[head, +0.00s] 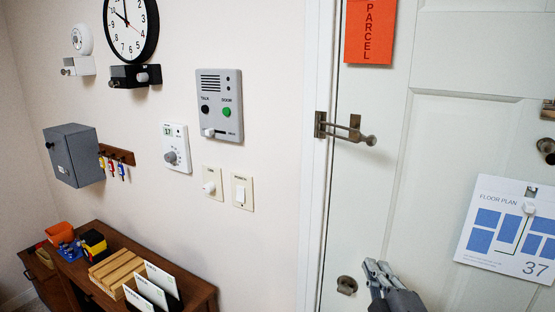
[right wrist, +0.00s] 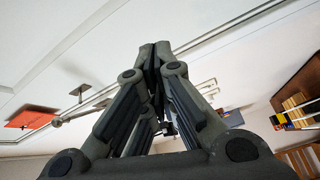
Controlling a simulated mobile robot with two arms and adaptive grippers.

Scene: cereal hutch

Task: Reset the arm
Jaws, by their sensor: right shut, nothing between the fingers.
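My right gripper (head: 378,268) shows at the bottom of the head view, in front of the white door (head: 400,180). Its fingers are closed together and hold nothing. In the right wrist view the same gripper (right wrist: 155,50) points away from the camera with its fingertips meeting. It is below the door's swing-bar latch (head: 345,129) and to the right of a round metal door fitting (head: 347,285). I cannot tell whether it touches the door. My left gripper is not in the head view.
An orange parcel note (head: 370,30) and a floor plan sheet (head: 510,228) hang on the door. The wall left of it carries an intercom (head: 220,105), a thermostat (head: 176,148) and a grey key box (head: 74,155). A wooden cabinet (head: 200,290) with letters and small items stands at lower left.

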